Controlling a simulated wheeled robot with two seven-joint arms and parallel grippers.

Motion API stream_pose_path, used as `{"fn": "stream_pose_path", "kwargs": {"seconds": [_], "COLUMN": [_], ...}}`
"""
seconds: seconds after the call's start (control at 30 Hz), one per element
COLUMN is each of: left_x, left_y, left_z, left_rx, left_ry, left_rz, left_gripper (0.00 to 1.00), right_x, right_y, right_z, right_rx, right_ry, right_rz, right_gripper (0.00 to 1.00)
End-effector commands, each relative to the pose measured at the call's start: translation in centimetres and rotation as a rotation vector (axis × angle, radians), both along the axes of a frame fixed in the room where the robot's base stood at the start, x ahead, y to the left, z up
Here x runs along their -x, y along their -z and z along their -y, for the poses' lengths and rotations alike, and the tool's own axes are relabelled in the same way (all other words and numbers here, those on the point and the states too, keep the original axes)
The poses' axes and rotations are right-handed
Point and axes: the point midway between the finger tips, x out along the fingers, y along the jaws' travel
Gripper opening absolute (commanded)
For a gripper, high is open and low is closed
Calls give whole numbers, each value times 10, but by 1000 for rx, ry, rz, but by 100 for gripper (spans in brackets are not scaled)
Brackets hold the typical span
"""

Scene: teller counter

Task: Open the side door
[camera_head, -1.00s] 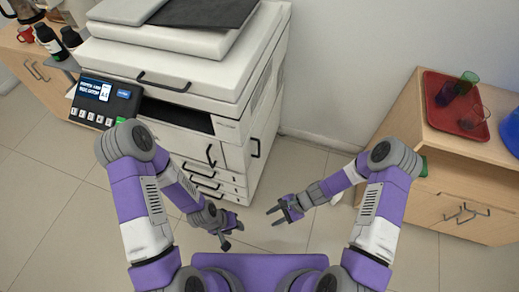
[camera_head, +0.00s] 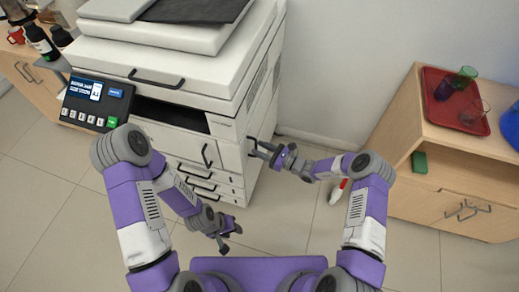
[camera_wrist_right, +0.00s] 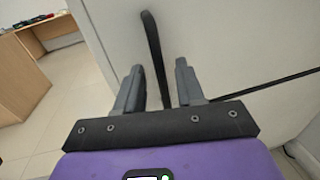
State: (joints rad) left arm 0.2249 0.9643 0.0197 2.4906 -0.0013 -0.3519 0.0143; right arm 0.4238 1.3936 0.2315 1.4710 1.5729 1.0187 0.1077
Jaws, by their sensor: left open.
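The side door (camera_head: 264,115) is on the right flank of the big white copier (camera_head: 160,60) and looks shut. Its black upright bar handle shows in the right wrist view (camera_wrist_right: 152,45), with its lower part between the two fingers. My right gripper (camera_head: 259,149) is at this handle, with its fingers (camera_wrist_right: 160,82) apart on either side of the bar. A gap shows between the bar and the right finger; contact with the left finger is unclear. In the head view the gripper partly hides the handle. My left gripper (camera_head: 231,238) is open and empty, low in front of the copier.
A control panel (camera_head: 96,102) juts from the copier's left front. A wooden cabinet (camera_head: 440,180) with a red tray (camera_head: 440,90) of cups stands at the right. A red and white item (camera_head: 338,190) is on the floor beside my right forearm. The floor between copier and cabinet looks mostly clear.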

Motion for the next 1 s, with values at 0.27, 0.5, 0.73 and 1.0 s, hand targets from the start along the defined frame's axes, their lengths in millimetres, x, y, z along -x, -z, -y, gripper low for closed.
{"fn": "stream_pose_path", "kwargs": {"seconds": [0.27,0.5,0.73,1.0], "left_x": [0,0,0,0], "left_y": [2,2,2,2], "left_z": [0,0,0,0], "left_rx": [0,0,0,0], "left_ry": [0,0,0,0], "left_rz": [0,0,0,0], "left_gripper": [43,43,43,43], "right_x": [-5,-5,-5,-4], "right_y": [0,0,0,0], "right_z": [-9,-9,-9,-9], "right_rx": [0,0,0,0], "right_ry": [0,0,-1,-1], "right_rz": [-1,-1,-1,-1], "right_gripper": [38,21,0,0]}}
